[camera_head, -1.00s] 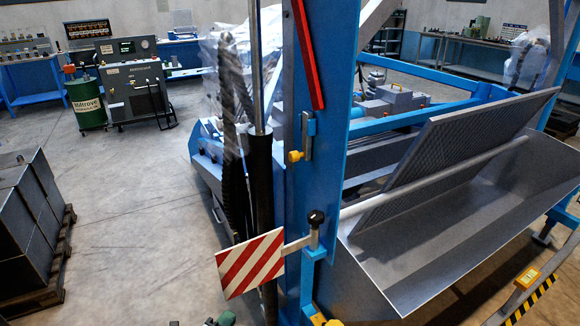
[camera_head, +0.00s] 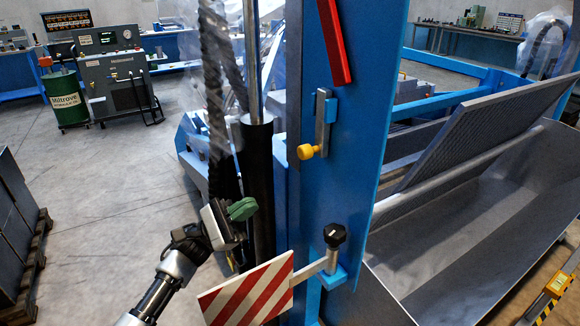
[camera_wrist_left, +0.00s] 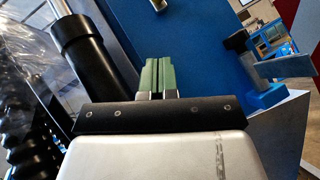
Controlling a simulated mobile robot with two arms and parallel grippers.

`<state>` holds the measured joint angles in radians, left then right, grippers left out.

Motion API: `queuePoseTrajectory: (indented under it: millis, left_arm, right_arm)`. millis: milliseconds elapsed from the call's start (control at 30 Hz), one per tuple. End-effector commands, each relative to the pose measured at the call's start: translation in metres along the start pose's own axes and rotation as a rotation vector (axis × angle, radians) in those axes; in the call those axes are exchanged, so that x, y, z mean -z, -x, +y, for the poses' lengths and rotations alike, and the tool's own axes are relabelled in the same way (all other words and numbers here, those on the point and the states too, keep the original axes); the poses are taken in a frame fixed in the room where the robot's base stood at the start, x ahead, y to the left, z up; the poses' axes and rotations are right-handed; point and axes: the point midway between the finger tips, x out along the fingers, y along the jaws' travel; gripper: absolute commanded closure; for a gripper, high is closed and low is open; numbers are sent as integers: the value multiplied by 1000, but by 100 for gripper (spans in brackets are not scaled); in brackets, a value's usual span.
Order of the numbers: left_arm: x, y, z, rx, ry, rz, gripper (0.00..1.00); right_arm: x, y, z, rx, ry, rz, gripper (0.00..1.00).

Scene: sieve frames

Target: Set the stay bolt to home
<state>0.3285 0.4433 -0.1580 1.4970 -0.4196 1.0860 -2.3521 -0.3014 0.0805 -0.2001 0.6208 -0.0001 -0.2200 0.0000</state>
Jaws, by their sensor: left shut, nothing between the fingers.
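A metal end (camera_wrist_left: 158,4) shows at the top edge of the left wrist view. My left gripper (camera_head: 241,209) is below and left of the knob, apart from it, beside the black cylinder. Its green fingertips (camera_wrist_left: 157,75) are together and empty, against the blue post as background. My right gripper is not in view.
A red-and-white striped plate (camera_head: 247,296) on a black-knobbed pin (camera_head: 334,236) sticks out below the bolt. A red bar (camera_head: 334,42) is above. A metal trough (camera_head: 480,230) is at right.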

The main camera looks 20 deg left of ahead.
Motion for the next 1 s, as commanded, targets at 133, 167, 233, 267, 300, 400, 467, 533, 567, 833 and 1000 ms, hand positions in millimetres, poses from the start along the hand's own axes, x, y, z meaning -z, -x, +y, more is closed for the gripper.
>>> queuePoseTrajectory:
  millis: [133,167,233,267,300,400,467,533,567,833,1000]
  left_arm:
    - [0,0,0,-2,2,1,100]
    - [0,-2,0,-2,3,1,100]
    - [0,-6,1,-2,3,1,100]
    - [0,-9,1,-2,4,1,100]
    - [-1,-15,1,-2,4,0,100]
    - [-2,-33,2,-2,4,-1,100]
    - [-3,-46,2,-2,4,-2,100]
    - [-3,-62,3,-2,4,-1,100]
    - [-3,-68,3,-2,4,-1,100]
    - [-14,-115,3,-1,3,2,100]
    - [-25,-126,1,-2,5,2,100]
  right_arm:
    - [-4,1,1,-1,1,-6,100]
    - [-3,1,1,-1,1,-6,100]
    - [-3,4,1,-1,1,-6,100]
    - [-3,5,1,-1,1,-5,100]
    - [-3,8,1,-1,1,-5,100]
    - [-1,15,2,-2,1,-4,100]
    - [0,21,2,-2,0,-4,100]
    - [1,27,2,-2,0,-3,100]
    - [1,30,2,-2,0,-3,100]
    - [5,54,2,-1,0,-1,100]
    - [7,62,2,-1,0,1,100]
